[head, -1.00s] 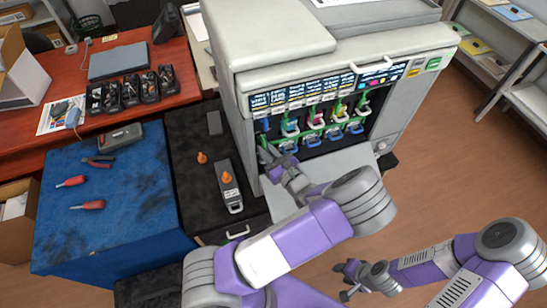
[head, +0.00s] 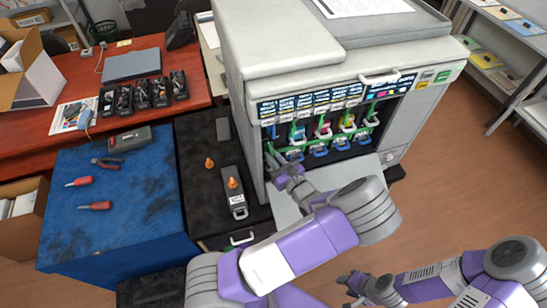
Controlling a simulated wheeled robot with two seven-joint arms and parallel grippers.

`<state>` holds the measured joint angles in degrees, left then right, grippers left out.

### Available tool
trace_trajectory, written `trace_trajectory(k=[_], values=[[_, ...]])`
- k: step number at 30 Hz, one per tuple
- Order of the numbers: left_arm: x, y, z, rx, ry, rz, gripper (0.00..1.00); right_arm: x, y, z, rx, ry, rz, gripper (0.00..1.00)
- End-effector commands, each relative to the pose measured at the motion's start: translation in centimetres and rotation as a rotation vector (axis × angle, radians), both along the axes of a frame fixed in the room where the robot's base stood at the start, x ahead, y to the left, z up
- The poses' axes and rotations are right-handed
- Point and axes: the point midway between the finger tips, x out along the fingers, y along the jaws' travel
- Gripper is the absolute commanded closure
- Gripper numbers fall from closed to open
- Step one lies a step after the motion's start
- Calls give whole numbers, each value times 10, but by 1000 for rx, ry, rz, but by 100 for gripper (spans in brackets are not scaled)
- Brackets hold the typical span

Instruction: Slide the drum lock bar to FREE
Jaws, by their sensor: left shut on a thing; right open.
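The printer (head: 300,68) stands with its front open, showing a row of coloured toner cartridges (head: 323,130). A green lock bar (head: 312,142) runs across the row below the label strip. My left gripper (head: 272,156) reaches into the left end of the opening. It is shut at the left end of the bar; its fingertips and exact grip are partly hidden. The FREE marking is too small to read. My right gripper (head: 350,284) is open and empty, low in front of the printer, away from it.
A lowered front flap (head: 350,176) lies under my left arm. A blue-topped bench (head: 115,220) holds tools. Floor at right is clear up to the shelves.

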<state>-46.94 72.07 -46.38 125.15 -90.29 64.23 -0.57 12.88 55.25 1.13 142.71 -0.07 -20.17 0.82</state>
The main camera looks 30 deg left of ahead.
Motion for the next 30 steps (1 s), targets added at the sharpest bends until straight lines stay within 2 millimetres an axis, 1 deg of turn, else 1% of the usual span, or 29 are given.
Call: trace_trajectory(k=[1, 19, 30], values=[[2, 5, 4, 8, -10, 8, 100, 0, 0, 0, 0, 0, 0, 57], [16, -7, 5, 9, -12, 4, 100, 0, 0, 3, 0, 0, 0, 57], [18, -9, 5, 8, -11, 2, 100, 0, 0, 3, 0, 0, 0, 57]])
